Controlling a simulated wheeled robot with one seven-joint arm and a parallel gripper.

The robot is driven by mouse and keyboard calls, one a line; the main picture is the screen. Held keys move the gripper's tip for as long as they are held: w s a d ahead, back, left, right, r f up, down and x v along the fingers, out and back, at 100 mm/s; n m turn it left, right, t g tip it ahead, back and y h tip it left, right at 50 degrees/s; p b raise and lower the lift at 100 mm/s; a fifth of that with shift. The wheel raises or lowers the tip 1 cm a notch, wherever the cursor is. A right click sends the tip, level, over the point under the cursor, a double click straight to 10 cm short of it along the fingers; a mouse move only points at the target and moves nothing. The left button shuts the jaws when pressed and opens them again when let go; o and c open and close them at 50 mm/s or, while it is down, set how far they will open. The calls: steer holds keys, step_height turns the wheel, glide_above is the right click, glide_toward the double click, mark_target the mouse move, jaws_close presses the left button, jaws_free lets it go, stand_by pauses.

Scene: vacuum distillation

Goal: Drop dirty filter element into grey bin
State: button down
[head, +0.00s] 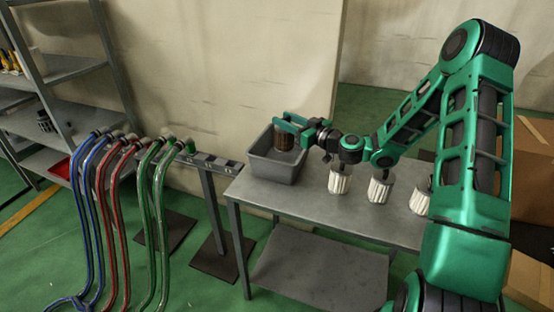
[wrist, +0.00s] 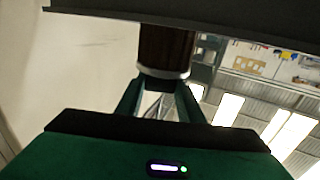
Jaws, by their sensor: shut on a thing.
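The dirty filter element (head: 285,138) is a dark brown ribbed cylinder with a pale end ring. My gripper (head: 283,124) is shut on it and holds it over the grey bin (head: 262,172), at the bin's mouth. The filter's lower part looks to be within the bin's opening; I cannot tell whether it touches the bin. In the wrist view the filter (wrist: 166,50) sits between the fingers, and a dark edge, probably the bin's, crosses the top. The bin stands on the left end of the grey metal table (head: 300,206).
Several white pleated filters, one of them nearest the bin (head: 340,179), stand in a row on the table to the right. Blue, red and green hoses (head: 118,210) hang on a rack at left. A shelf (head: 60,70) stands at far left, cardboard boxes (head: 533,165) at right.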

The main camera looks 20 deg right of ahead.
steer(key=c, duration=1.1)
jaws_free()
steer(key=shift+r, duration=0.7)
step_height(320, 180, up, 2)
steer(key=shift+w+r, duration=0.1)
steer(key=shift+r, duration=0.1)
steer(key=s+a+r, duration=0.2)
steer(key=a, duration=0.1)
steer(key=s+a+r, duration=0.2)
steer(key=a, duration=0.1)
steer(key=s+a+r, duration=0.2)
steer(key=a+r, duration=0.1)
steer(key=a, duration=0.1)
steer(key=shift+a, duration=0.1)
